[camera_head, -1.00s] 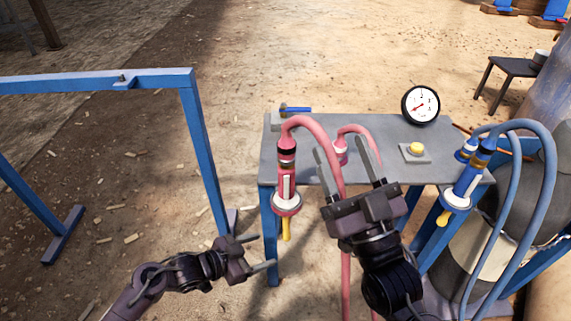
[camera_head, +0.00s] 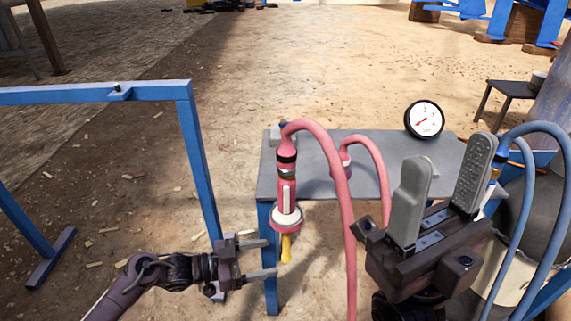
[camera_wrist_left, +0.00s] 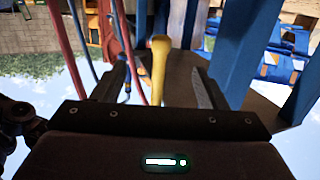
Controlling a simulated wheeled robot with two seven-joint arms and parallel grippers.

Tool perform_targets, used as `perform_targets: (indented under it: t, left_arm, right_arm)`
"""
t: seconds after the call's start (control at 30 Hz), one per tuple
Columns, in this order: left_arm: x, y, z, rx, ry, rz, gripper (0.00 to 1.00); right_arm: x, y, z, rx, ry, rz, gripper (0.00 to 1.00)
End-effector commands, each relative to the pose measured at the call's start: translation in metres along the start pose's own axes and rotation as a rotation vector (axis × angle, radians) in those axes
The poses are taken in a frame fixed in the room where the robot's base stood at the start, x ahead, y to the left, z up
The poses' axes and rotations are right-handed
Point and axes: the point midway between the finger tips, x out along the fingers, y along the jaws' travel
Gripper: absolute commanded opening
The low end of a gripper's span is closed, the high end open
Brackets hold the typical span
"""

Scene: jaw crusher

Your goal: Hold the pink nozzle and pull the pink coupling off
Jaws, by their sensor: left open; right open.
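The pink coupling (camera_head: 287,188) hangs upright at the front left edge of the grey table, with a black band, a white strip and a pink-and-white collar. A pink hose (camera_head: 331,150) loops from its top. A yellow piece (camera_head: 286,247) points down below the collar; it also shows in the left wrist view (camera_wrist_left: 160,70), between the fingers. I cannot tell which part is the nozzle. My left gripper (camera_head: 265,258) is open, just left of and below the yellow piece. My right gripper (camera_head: 442,185) is open and empty, raised at the right, hiding the table's right part and most of the blue coupling.
The grey table (camera_head: 300,185) carries a pressure gauge (camera_head: 424,119) at the back. A second pink fitting (camera_head: 345,160) stands behind the first hose. Blue hoses (camera_head: 545,180) loop at the right. A blue frame (camera_head: 190,130) stands left.

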Motion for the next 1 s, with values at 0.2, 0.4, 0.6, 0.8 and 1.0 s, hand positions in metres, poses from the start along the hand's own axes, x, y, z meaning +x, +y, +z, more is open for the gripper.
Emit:
perform_targets:
  t: [0.2, 0.4, 0.6, 0.8, 1.0]
  left_arm:
    - [0.031, 0.0, 0.0, 0.0, 0.002, 0.0, 0.66]
    - [0.046, -0.001, 0.0, 0.0, 0.0, -0.002, 0.66]
    - [0.051, 0.0, 0.0, 0.0, 0.0, -0.002, 0.66]
    - [0.051, 0.0, 0.0, 0.0, -0.001, -0.001, 0.65]
    - [0.051, 0.0, 0.0, 0.0, -0.001, -0.001, 0.39]
  right_arm:
    - [-0.005, 0.0, 0.001, -0.001, 0.007, -0.004, 0.55]
    - [-0.006, -0.001, 0.001, -0.002, 0.01, -0.006, 0.55]
    - [-0.006, -0.001, 0.001, -0.002, 0.012, -0.008, 0.55]
    - [-0.004, -0.001, 0.0, -0.003, 0.016, -0.009, 0.55]
    - [-0.004, -0.001, 0.0, -0.003, 0.017, -0.01, 0.55]
